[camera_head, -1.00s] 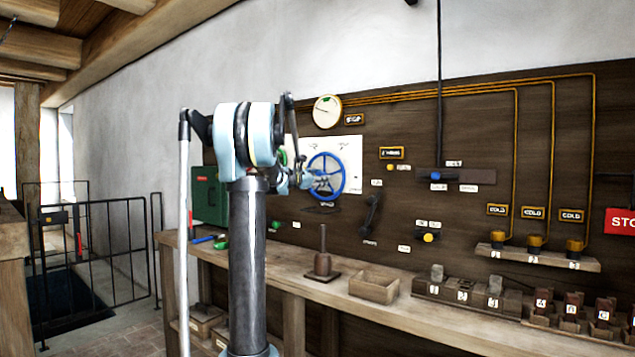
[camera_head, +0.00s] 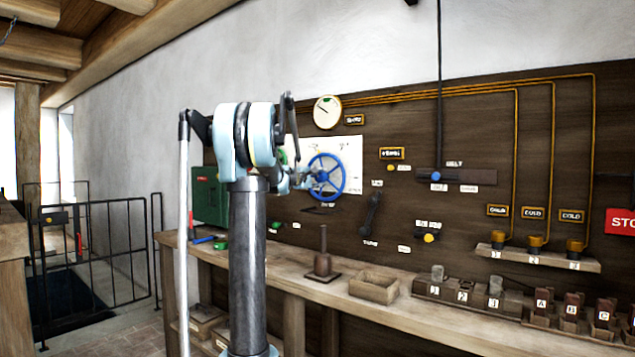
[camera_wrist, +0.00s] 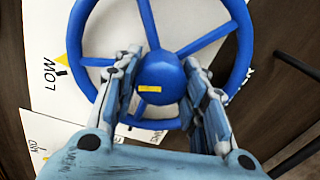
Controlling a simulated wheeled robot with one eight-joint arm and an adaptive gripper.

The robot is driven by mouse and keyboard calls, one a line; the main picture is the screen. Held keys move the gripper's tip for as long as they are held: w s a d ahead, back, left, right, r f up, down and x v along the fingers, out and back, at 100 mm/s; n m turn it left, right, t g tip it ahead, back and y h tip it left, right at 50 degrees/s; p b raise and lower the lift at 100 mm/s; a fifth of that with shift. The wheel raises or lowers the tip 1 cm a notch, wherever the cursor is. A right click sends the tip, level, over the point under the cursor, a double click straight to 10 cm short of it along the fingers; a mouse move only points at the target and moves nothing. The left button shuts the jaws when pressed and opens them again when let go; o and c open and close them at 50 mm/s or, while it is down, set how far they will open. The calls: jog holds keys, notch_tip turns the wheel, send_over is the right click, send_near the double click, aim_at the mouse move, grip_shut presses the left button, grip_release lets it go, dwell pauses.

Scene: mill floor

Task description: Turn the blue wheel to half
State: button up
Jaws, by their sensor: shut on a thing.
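The blue wheel (camera_head: 340,174) stands upright on a white panel on the dark board, with spokes and a round hub. In the wrist view the blue wheel (camera_wrist: 106,16) fills the upper middle, with a yellow mark on its hub. My gripper (camera_head: 318,178) reaches the wheel from the left. In the wrist view the fingers of my gripper (camera_wrist: 162,72) lie on both sides of the hub, shut on it. Part of the lower rim is hidden behind the fingers.
A round gauge (camera_head: 327,112) hangs above the wheel. A dark lever (camera_head: 371,214) is to its right. The workbench (camera_head: 400,312) below carries a wooden box (camera_head: 375,287) and several labelled blocks. A green case (camera_head: 207,195) stands at the left.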

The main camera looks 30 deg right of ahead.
jog(key=m, duration=0.5)
jog(key=shift+s, duration=0.1)
jog(key=shift+m, duration=2)
jog(key=o, duration=1.1)
jog(key=shift+a+f, duration=0.1)
jog(key=shift+c, duration=0.2)
jog(key=v, duration=1.1)
jog(key=shift+s+a, duration=0.15)
jog(key=shift+a, duration=0.25)
